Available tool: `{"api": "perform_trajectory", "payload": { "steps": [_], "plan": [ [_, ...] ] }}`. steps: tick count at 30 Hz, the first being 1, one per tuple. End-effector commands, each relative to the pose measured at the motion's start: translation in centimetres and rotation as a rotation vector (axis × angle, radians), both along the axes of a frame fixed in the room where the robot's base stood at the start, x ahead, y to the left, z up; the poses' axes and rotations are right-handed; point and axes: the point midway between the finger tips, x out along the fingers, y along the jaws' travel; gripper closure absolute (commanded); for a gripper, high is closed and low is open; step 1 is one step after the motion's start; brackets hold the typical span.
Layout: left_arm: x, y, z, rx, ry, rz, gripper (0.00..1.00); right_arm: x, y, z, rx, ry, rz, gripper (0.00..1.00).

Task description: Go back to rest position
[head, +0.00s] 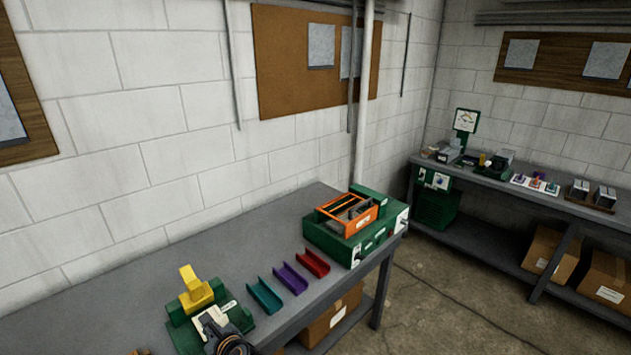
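Neither of my grippers can be made out in the head view, so whether they are open or shut is hidden. The near grey workbench (110,308) runs along the left wall. On it stands a green fixture (182,334) with a yellow block (196,290) on top. A white and dark part with a rounded, coil-like end (232,342) is at its front, cut by the bottom edge. Teal (264,296), purple (290,279) and red (312,263) channel pieces lie side by side to the right.
A green machine (335,243) carrying an orange tray (327,208) stands at the bench's right end. Cardboard boxes sit beneath. A second bench (545,198) with small items stands at the far right. Open concrete floor (440,310) lies between them.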

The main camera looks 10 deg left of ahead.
Motion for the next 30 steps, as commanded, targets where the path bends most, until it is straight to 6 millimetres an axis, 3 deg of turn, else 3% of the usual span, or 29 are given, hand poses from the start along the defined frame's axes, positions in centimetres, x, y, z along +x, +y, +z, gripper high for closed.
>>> {"api": "perform_trajectory", "payload": {
  "steps": [4,9,15,23,30],
  "plan": [
    [-6.0,1.1,-1.6,-0.474,-0.289,0.345,1.00,0.1,0.4,0.0,0.005,-0.002,-0.001,0.60],
    [-11.3,-0.9,-2.3,-0.931,-0.515,0.737,1.00,0.2,1.1,-0.1,0.014,-0.003,-0.004,0.60],
    [-15.3,-4.1,-1.8,-1.231,-0.613,1.080,1.00,0.1,1.5,-0.1,0.019,-0.002,-0.006,0.60],
    [-20.2,-8.4,-0.2,-1.449,-0.625,1.477,1.00,0.2,1.0,-0.1,0.012,-0.003,-0.004,0.60],
    [-19.0,-8.0,-8.8,-1.431,-0.618,1.523,1.00,0.1,0.6,-2.0,0.007,-0.002,-0.002,0.60]
  ]
}}
